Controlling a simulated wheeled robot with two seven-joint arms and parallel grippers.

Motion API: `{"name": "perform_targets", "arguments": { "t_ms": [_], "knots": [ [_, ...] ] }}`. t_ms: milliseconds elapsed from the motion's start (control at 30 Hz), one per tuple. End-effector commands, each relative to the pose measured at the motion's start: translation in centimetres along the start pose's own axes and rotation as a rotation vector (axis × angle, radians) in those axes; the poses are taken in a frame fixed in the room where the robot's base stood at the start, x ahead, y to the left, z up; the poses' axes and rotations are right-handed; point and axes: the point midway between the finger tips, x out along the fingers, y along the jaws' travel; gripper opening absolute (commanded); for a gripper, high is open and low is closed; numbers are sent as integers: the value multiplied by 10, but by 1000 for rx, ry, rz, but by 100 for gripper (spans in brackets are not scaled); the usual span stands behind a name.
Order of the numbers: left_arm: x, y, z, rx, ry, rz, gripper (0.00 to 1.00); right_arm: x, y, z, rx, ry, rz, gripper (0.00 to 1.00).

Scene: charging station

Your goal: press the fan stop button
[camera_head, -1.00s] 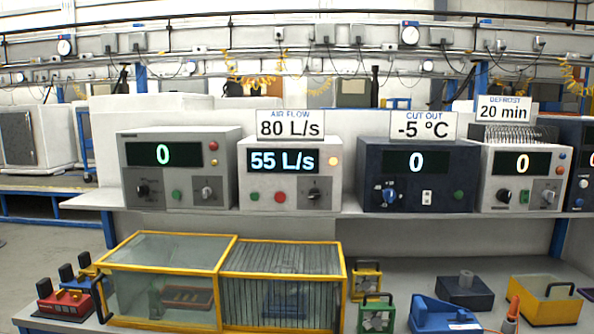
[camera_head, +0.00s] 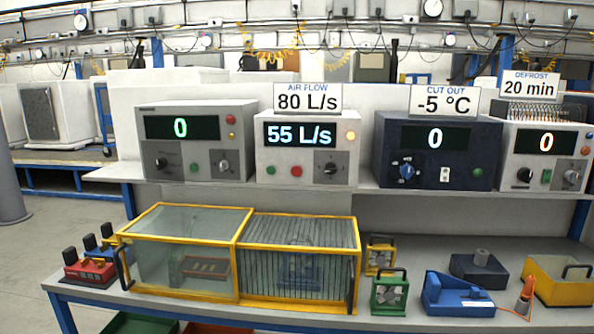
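The fan controller is the white box (camera_head: 318,184) on the shelf, under the "AIR FLOW 80 L/s" sign (camera_head: 308,98). Its display (camera_head: 299,134) reads 55 L/s in light blue. Below the display are a green button (camera_head: 270,169), a red button (camera_head: 296,171) and a black knob (camera_head: 331,169). A pale yellow lamp (camera_head: 351,136) sits at the display's right. Labels on the buttons are too small to read. Neither of my grippers is in the view.
Other control boxes stand beside it: a grey one (camera_head: 154,187) at left, a dark blue one (camera_head: 392,179) and a white one (camera_head: 512,174) at right. Below are a yellow-framed glass enclosure (camera_head: 186,208), a small green fan (camera_head: 388,311) and a blue device (camera_head: 455,301) on the bench.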

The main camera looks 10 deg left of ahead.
Motion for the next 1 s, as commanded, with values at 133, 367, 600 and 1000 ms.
{"name": "perform_targets", "arguments": {
  "t_ms": [133, 367, 600, 1000],
  "knots": [
    [0, 0, 0, 0, 0, 0, 36, 0, 0, 0, 0, 0, 0, 36],
    [0, 0, 0, 0, 0, 0, 36, 0, 0, 0, 0, 0, 0, 36],
    [0, 0, 0, 0, 0, 0, 9, 0, 0, 0, 0, 0, 0, 36],
    [0, 0, 0, 0, 0, 0, 0, 0, 0, 0, 0, 0, 0, 36]
  ]
}}
